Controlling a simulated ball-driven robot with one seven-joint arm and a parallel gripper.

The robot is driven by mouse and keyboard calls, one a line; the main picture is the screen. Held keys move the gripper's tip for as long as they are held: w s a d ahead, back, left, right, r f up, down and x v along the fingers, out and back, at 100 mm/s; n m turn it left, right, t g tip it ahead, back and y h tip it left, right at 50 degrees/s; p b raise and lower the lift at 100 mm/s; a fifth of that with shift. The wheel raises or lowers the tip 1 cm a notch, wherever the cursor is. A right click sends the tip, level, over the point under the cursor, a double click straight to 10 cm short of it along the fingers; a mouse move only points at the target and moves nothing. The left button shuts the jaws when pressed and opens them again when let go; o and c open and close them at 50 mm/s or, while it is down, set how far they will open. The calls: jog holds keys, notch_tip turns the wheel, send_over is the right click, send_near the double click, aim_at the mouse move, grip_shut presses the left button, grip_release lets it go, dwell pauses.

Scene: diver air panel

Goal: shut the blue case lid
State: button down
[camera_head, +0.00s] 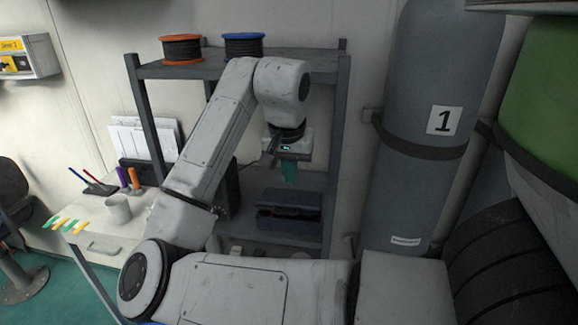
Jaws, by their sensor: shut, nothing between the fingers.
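The dark blue case (290,226) sits on a shelf of the grey rack, right of my forearm. Its lid (292,198) lies over the top of the case, and a dark line shows between lid and body. I cannot tell whether the lid is fully down. My gripper (289,181) points down just above the lid, its teal fingers shut and empty. I cannot tell whether the fingertips touch the lid.
The rack's top shelf (200,68) holds an orange spool (181,49) and a blue spool (244,44). A grey cylinder marked 1 (410,190) stands right of the rack. A desk with a white mug (118,210) and pens is at left.

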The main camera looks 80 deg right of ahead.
send_over(291, 209)
jog(key=a, duration=0.4)
jog(key=x, duration=0.3)
jog(key=a+x, duration=0.1)
jog(key=x, duration=0.2)
jog(key=s+a+p+x, duration=0.1)
jog(key=x, duration=0.2)
jog(key=shift+d+f, duration=0.1)
jog(key=shift+f, duration=0.25)
jog(key=f+h+b, duration=0.1)
jog(key=b, duration=0.1)
jog(key=shift+f+b, duration=0.3)
jog(key=shift+b, duration=0.05)
jog(key=a+f+h+b, duration=0.1)
jog(key=f+h+b, duration=0.1)
jog(key=b, duration=0.1)
jog(key=shift+a+b, duration=0.3)
jog(key=shift+a, duration=0.05)
